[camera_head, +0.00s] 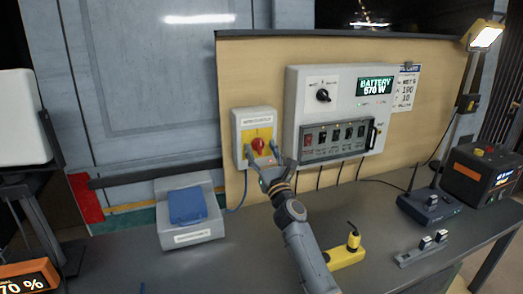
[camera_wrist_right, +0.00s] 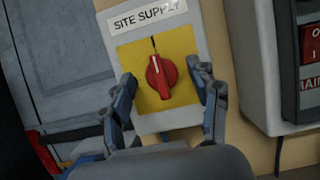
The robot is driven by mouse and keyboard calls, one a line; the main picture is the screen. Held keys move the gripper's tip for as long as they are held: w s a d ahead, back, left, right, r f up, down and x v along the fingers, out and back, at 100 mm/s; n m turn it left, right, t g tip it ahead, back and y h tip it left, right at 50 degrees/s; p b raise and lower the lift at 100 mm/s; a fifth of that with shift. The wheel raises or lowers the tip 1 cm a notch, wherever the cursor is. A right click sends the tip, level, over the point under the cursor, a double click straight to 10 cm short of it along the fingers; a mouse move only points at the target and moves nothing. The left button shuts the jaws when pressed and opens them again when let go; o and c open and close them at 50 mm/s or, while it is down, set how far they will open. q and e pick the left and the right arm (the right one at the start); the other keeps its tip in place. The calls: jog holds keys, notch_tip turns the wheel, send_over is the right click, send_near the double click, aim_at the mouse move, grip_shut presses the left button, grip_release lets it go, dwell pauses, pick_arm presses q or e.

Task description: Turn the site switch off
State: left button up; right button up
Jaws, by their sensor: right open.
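The site switch is a red rotary knob (camera_head: 258,145) on a yellow plate, on a grey box (camera_head: 239,118) mounted on the wooden board. In the right wrist view the red knob (camera_wrist_right: 160,78) stands nearly upright, close to a black mark above it, under a label reading "SITE SUPPLY" (camera_wrist_right: 147,15). My right gripper (camera_head: 264,158) is open, just in front of the box. In the right wrist view its fingers (camera_wrist_right: 166,92) stand either side of the knob, apart from it. My left gripper is not in view.
Right of the switch is a larger panel (camera_head: 304,84) with a black knob, a battery display and a row of breakers. A blue-lidded grey box (camera_head: 190,238), a yellow device (camera_head: 347,254) and a black radio unit (camera_head: 428,207) stand on the grey bench.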

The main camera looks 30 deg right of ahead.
jog(key=shift+w, duration=0.1)
jog(key=shift+c, duration=1.3)
jog(key=c, duration=0.9)
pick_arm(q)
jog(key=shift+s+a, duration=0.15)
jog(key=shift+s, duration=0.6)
